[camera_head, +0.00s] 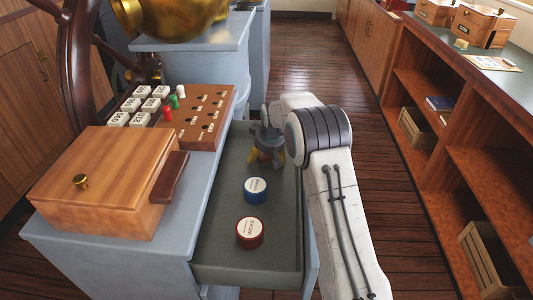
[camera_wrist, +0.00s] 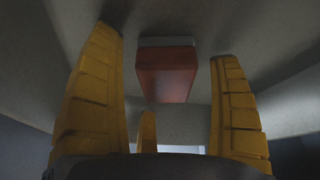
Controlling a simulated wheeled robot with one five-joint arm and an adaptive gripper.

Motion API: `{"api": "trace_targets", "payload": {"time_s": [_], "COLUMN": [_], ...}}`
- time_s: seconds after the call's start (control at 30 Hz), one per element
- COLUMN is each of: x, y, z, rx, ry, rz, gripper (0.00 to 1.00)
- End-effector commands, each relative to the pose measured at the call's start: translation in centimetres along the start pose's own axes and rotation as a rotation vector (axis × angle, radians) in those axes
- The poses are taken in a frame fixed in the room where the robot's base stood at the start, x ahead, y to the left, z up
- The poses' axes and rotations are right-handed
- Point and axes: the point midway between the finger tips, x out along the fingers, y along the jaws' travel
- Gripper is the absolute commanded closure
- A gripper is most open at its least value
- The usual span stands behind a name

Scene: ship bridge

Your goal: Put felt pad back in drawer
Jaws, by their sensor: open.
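The drawer (camera_head: 220,238) is pulled open from the blue-grey cabinet in the head view. My gripper (camera_head: 265,157) is low inside its far end, fingers pointing down. In the wrist view my gripper (camera_wrist: 168,105) has its yellow fingers spread wide. A reddish-brown block with a grey layer on one side, which looks like the felt pad (camera_wrist: 166,72), lies on the grey surface between and beyond the fingers. Gaps show on both sides of it, so it is not gripped. In the head view my gripper mostly hides it.
A blue-rimmed tin (camera_head: 255,190) and a red-rimmed tin (camera_head: 249,232) stand in the drawer's nearer part. A wooden box (camera_head: 105,185) and a peg board (camera_head: 200,115) sit on the cabinet top to the left. Shelves (camera_head: 430,130) line the right, beyond open floor.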

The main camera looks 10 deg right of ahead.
Motion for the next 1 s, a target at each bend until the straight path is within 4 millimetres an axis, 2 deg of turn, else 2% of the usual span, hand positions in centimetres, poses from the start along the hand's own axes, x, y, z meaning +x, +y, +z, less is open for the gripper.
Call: {"api": "trace_targets", "payload": {"time_s": [0.27,0.7,1.0], "x": [-1.1,-8.3,-11.6], "y": [0.1,0.0,-0.1], "z": [-0.2,-0.3,-0.2], "rx": [0.000,0.000,0.000], "ry": [0.002,0.003,0.001], "rz": [0.001,0.000,-0.001], "gripper": [0.16,0.16,0.16]}}
